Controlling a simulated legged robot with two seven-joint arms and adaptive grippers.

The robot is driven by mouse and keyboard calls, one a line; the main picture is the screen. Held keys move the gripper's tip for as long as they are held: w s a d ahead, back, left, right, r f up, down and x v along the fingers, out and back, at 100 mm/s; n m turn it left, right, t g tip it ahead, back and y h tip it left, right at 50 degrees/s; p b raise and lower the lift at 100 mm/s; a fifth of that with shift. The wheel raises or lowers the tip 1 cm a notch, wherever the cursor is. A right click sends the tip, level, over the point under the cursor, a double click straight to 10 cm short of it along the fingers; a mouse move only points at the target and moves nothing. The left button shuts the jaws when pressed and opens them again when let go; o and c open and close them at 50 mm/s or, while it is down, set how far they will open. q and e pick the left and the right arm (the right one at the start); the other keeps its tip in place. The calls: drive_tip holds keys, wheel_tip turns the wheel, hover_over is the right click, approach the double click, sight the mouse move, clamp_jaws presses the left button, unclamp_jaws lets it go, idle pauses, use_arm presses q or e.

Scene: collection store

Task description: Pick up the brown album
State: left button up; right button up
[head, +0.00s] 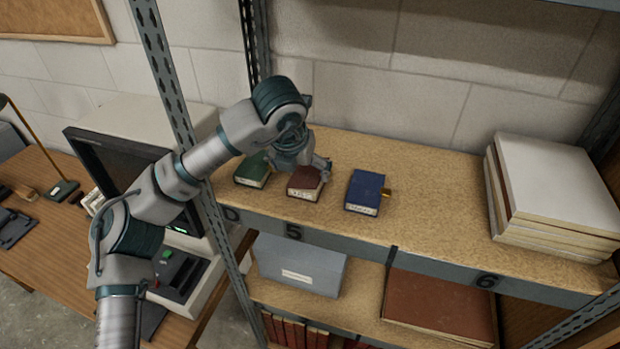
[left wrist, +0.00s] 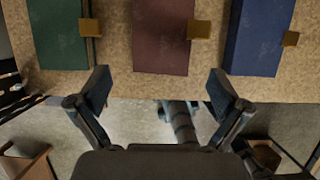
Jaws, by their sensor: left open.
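The brown album (head: 304,188) lies flat on the upper shelf between a green album (head: 251,172) and a blue album (head: 364,190). In the left wrist view the brown album (left wrist: 160,40) is between and just beyond the fingertips, with a tan tab at its right side. My left gripper (head: 318,166) is above the brown album and hides part of it in the head view. In the left wrist view the left gripper (left wrist: 158,76) is open and empty, its fingers spread wider than the album. My right gripper is not in view.
The green album (left wrist: 58,35) and blue album (left wrist: 257,40) lie close on either side. The shelf (head: 440,205) is clear right of the blue album up to a stack of large boards (head: 555,185). A metal upright (head: 175,90) stands at the shelf's left end.

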sight(305, 179)
use_arm(q)
drive_tip(key=shift+a+x, duration=0.2)
drive_tip(key=shift+x, duration=0.75)
drive_tip(key=x, duration=0.3)
drive_tip(key=p+x, duration=0.1)
drive_tip(key=x, duration=0.1)
drive_tip(key=shift+w+d+r, duration=0.1)
drive_tip(key=shift+w+d, duration=0.15)
drive_tip(key=shift+d, duration=0.15)
drive_tip(key=shift+s+a, duration=0.1)
drive_tip(key=shift+s, duration=0.05)
drive_tip(key=c, duration=1.3)
drive_tip(key=shift+r, duration=0.1)
drive_tip(key=shift+c, duration=0.2)
